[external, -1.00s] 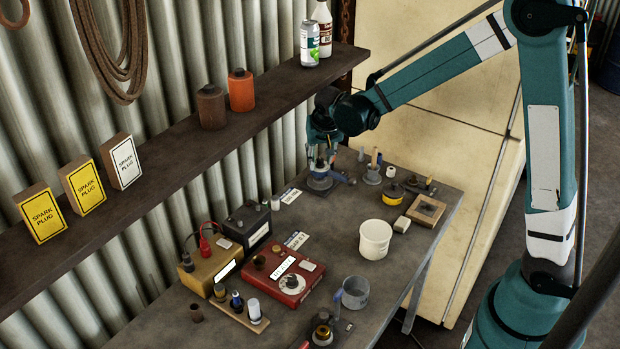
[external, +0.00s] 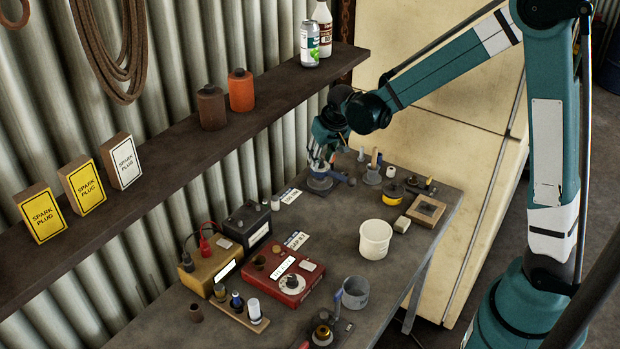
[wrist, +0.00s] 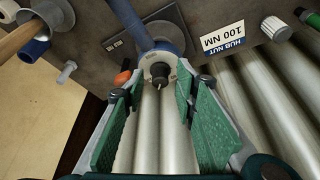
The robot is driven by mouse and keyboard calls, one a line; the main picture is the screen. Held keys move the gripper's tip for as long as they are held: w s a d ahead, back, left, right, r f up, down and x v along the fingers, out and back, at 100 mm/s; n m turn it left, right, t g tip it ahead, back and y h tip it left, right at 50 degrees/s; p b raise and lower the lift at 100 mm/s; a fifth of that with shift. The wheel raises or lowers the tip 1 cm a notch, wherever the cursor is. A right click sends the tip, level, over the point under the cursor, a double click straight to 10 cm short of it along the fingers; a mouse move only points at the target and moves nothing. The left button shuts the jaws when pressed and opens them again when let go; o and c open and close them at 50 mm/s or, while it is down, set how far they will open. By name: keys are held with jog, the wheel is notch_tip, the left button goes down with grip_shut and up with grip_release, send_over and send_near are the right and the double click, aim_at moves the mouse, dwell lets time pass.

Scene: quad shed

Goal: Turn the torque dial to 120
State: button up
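My gripper (external: 318,166) is at the far end of the bench, over a round blue-grey device (external: 320,183). In the wrist view my gripper (wrist: 158,92) is open, its green-padded fingers wide apart and empty. The device shows beyond the fingertips as a blue body with a pale round face (wrist: 146,66) and a black knob (wrist: 159,73) at its centre. The knob lies between the finger lines. A blue arm (wrist: 128,20) runs out from the device. I cannot read any numbers on the face. A red box (external: 312,273) nearer the camera carries another dark knob (external: 291,281) on a pale ring.
Corrugated wall (external: 250,165) and a shelf (external: 150,140) are close by. A white tub (external: 375,239), a yellow tin (external: 390,193) and a black battery (external: 247,223) stand on the bench.

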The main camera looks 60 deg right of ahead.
jog(key=shift+d+n+t+y+p, duration=0.15)
jog(key=shift+n+y+p, duration=0.45)
jog(key=shift+n, duration=0.9)
jog(key=shift+d+n+t+y+p, duration=0.15)
jog(key=shift+n+y+p, duration=0.4)
jog(key=shift+n, duration=0.95)
jog(key=shift+d+n+y+p, duration=0.1)
jog(key=shift+n+y+p, duration=0.55)
jog(key=shift+n, duration=0.9)
jog(key=shift+n+y+p, duration=0.5)
jog(key=shift+n+p, duration=0.15)
jog(key=shift+n, duration=0.9)
jog(key=shift+v, duration=1.6)
jog(key=s+a+r+m+h+b, duration=0.1)
jog(key=s+a+r+m, duration=0.1)
jog(key=s+a+r, duration=0.2)
jog(key=s+a+r+m+t+h+b, duration=0.1)
jog(key=s+a+r, duration=0.4)
jog(key=s, duration=0.5)
jog(key=s+a+r+m+b, duration=0.1)
jog(key=s+a+r+m, duration=0.3)
jog(key=s+r, duration=0.1)
jog(key=shift+s+a+t+h, duration=0.2)
jog(key=shift+s+t+h, duration=0.15)
jog(key=shift+s, duration=0.55)
